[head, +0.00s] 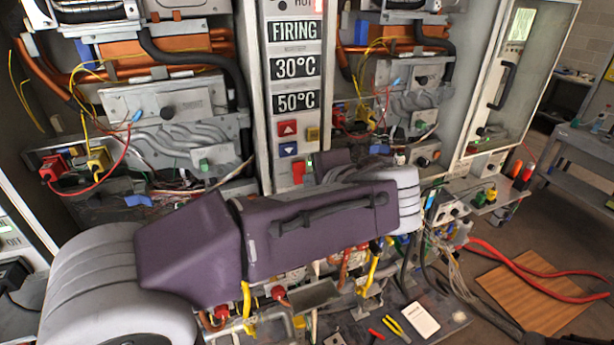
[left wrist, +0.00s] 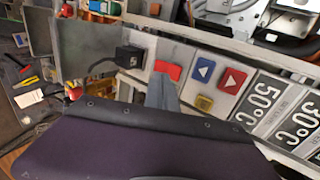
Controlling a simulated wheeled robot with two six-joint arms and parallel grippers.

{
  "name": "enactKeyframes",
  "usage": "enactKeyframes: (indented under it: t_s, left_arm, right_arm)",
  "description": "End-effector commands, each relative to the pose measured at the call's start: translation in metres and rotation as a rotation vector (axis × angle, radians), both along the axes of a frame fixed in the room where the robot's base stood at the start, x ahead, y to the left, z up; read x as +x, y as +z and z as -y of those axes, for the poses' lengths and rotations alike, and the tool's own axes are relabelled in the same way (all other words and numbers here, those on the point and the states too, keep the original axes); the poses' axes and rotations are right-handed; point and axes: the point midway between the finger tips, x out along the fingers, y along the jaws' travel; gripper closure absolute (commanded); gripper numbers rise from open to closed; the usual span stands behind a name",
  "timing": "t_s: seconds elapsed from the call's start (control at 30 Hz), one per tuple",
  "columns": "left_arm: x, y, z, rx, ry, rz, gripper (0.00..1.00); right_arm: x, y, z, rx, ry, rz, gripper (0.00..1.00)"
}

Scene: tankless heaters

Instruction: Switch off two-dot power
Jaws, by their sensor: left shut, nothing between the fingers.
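A narrow light-grey control panel stands upright in the middle, with a red power switch (head: 298,170) low on it. The red switch (left wrist: 168,70) shows better in the left wrist view. My left gripper (left wrist: 161,92) is shut and empty, its grey fingertips just beside the red switch; I cannot tell whether they touch it. In the head view my left arm crosses the centre and its hand sits just right of the switch, with the fingertips mostly hidden. No two-dot mark is readable. My right gripper is not in view.
Above the switch are a blue arrow button (head: 288,150), a red arrow button (head: 287,128) and a yellow button (head: 312,134). Displays read FIRING, 30°C and 50°C. A black plug (left wrist: 130,57) with a cable sits beside the switch. Open heaters with pipes and wires flank the panel.

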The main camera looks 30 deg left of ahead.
Motion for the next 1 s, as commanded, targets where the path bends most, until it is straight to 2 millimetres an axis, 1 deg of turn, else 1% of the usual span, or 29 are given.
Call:
enactKeyframes:
  t_s: [0.03,0.1,0.3,0.63,0.77,0.83,1.0]
  left_arm:
    - [0.004,-0.002,-0.007,0.002,0.006,-0.004,1.00]
    - [0.010,-0.008,-0.013,0.001,0.003,-0.005,1.00]
    - [0.018,-0.016,-0.021,0.000,0.000,-0.002,1.00]
    - [0.019,-0.017,-0.021,-0.001,-0.001,-0.001,1.00]
    - [0.027,-0.022,-0.022,0.013,-0.001,0.007,1.00]
    - [0.027,-0.018,-0.022,0.013,-0.003,0.010,1.00]
    - [0.026,-0.017,-0.022,0.013,-0.002,0.009,1.00]
  right_arm:
    - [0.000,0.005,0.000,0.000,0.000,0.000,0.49]
    - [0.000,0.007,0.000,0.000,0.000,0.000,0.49]
    - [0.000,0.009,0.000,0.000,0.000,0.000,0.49]
    - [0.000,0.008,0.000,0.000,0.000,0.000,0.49]
    - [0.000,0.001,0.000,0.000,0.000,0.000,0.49]
    - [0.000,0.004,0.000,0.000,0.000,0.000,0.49]
    - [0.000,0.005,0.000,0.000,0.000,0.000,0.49]
